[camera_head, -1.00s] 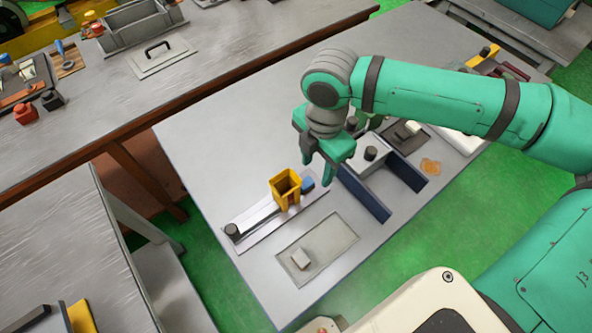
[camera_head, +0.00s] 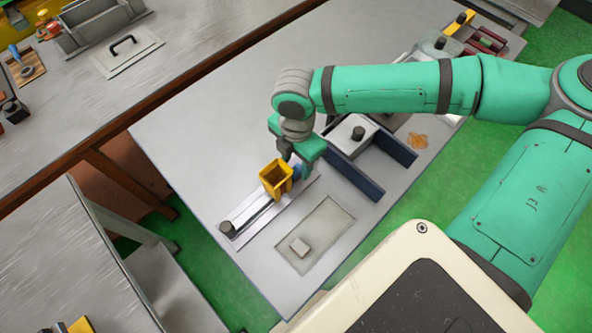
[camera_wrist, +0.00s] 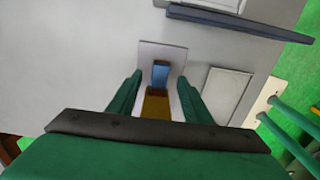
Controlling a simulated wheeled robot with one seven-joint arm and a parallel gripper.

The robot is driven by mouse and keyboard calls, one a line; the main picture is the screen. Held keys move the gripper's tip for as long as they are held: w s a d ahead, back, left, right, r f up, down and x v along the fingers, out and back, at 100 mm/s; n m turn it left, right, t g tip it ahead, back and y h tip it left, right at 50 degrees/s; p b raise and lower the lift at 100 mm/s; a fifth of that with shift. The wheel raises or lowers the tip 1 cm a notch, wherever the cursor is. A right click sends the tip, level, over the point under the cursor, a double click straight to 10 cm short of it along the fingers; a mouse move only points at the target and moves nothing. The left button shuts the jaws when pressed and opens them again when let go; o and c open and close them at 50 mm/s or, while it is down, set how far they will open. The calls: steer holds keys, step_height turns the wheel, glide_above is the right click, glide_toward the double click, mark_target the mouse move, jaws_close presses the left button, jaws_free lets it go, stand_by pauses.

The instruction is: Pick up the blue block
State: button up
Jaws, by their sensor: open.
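The blue block (camera_wrist: 160,72) sits on the light metal plate, at the far end of the yellow box in the wrist view. In the head view the blue block (camera_head: 297,171) is partly hidden by my gripper (camera_head: 294,162). The block is right beside the yellow box (camera_head: 275,178); I cannot tell if they touch. In the wrist view my gripper (camera_wrist: 157,84) is open, with one green finger on each side of the line of the block and box. The gripper is above them and holds nothing.
Dark blue rails (camera_head: 355,179) stand to the right of the block. A dark cylinder (camera_head: 227,229) stands at the plate's left end.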

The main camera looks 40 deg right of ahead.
mark_target(296, 170)
steer(key=shift+f, duration=1.25)
jaws_close()
steer(key=shift+r, duration=0.1)
step_height(296, 170, up, 18)
